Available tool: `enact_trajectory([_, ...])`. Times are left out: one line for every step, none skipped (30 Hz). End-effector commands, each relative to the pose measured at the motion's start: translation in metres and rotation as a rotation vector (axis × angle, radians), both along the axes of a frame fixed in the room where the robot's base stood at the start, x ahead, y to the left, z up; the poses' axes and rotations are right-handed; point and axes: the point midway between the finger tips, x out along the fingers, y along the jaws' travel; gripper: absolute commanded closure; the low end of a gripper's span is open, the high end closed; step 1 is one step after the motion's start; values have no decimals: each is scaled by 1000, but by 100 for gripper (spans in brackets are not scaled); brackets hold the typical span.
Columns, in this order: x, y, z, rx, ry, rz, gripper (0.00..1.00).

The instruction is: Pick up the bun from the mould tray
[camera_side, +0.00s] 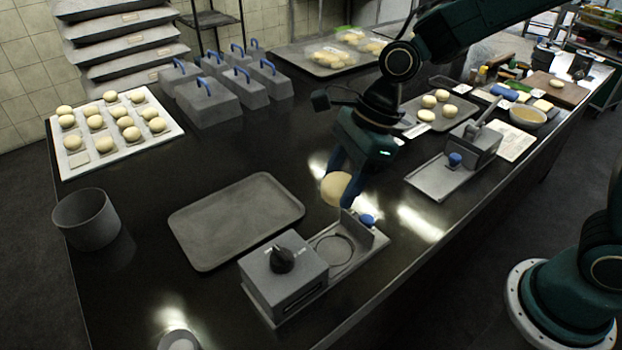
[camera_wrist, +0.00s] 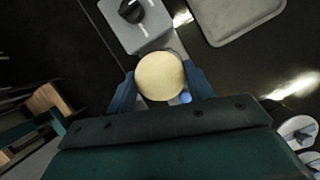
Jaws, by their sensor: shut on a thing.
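My gripper (camera_side: 346,186) is shut on a pale round bun (camera_side: 334,188), with its blue fingers on either side of it. In the wrist view the bun (camera_wrist: 160,76) sits between the two fingers of my gripper (camera_wrist: 161,82). The bun is held above the counter, near the grey device with a black knob (camera_side: 285,275) and a ring on its plate. A white mould tray (camera_side: 112,160) at the left holds several pale buns in its hollows. At least one hollow looks empty.
An empty grey tray (camera_side: 236,220) lies left of my gripper. A grey cup (camera_side: 86,219) stands at the left. Grey boxes with blue handles (camera_side: 207,103) stand behind. A second device (camera_side: 455,165) and a tray with a few buns (camera_side: 440,112) are at the right.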

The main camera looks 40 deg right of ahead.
Motion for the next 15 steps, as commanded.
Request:
enact_trajectory([1,0,10,1,-5,-1,76])
enact_trajectory([1,0,15,1,-5,-1,76])
enact_trajectory([1,0,20,0,-5,0,76])
enact_trajectory([1,0,24,1,-4,0,76])
enact_trajectory([1,0,28,1,-2,-1,76])
enact_trajectory([1,0,32,1,-3,-2,76])
enact_trajectory([1,0,35,0,-2,-1,76])
enact_trajectory([1,0,37,0,-2,-1,76])
enact_trajectory([0,0,39,1,-1,0,76])
enact_trajectory([0,0,41,1,-1,0,76])
enact_trajectory([0,0,42,1,0,0,76])
enact_trajectory([0,0,44,0,0,-1,76])
enact_trajectory([0,0,45,0,0,-1,76])
enact_trajectory([0,0,45,0,0,-1,76])
enact_trajectory([0,0,46,0,0,-1,76])
